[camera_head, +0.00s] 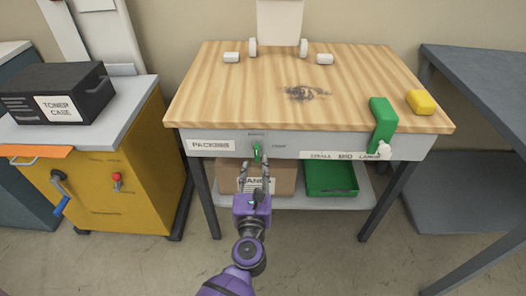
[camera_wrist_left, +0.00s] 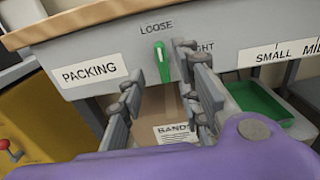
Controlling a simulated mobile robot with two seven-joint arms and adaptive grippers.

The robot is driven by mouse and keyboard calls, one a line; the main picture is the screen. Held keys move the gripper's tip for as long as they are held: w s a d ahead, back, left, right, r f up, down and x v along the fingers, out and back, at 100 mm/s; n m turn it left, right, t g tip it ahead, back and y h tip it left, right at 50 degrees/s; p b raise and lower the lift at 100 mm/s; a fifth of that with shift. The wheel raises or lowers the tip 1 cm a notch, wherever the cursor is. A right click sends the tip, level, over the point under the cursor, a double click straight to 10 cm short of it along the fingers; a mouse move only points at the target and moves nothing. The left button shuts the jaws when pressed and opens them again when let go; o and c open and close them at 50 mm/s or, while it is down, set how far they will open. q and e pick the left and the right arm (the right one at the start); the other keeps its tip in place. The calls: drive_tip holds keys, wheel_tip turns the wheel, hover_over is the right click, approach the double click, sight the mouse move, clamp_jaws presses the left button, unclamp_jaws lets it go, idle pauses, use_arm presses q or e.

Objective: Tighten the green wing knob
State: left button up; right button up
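The green wing knob (camera_head: 256,152) is on the grey front apron of the packing table. In the left wrist view the knob (camera_wrist_left: 163,62) stands nearly upright, its top tilted slightly left, below the word LOOSE. The word to its right is partly hidden by a finger and reads "GHT". My left gripper (camera_head: 256,172) is open and empty, just in front of and slightly below the knob. In the left wrist view its fingers (camera_wrist_left: 158,72) are spread to either side of the knob, with no contact visible. My right gripper is not in view.
A cardboard box (camera_head: 283,180) and a green tray (camera_head: 332,194) sit on the shelf below. A green block-like part (camera_head: 383,122) and a white knob (camera_head: 384,150) are at the table's right front. A yellow cabinet (camera_head: 130,185) stands left. The floor before the table is clear.

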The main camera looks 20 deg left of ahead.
sight(257, 155)
use_arm(q)
drive_tip(key=x, duration=0.7)
drive_tip(key=shift+w+f, duration=0.1)
drive_tip(key=shift+w, duration=0.2)
drive_tip(key=shift+d, duration=0.1)
clamp_jaws()
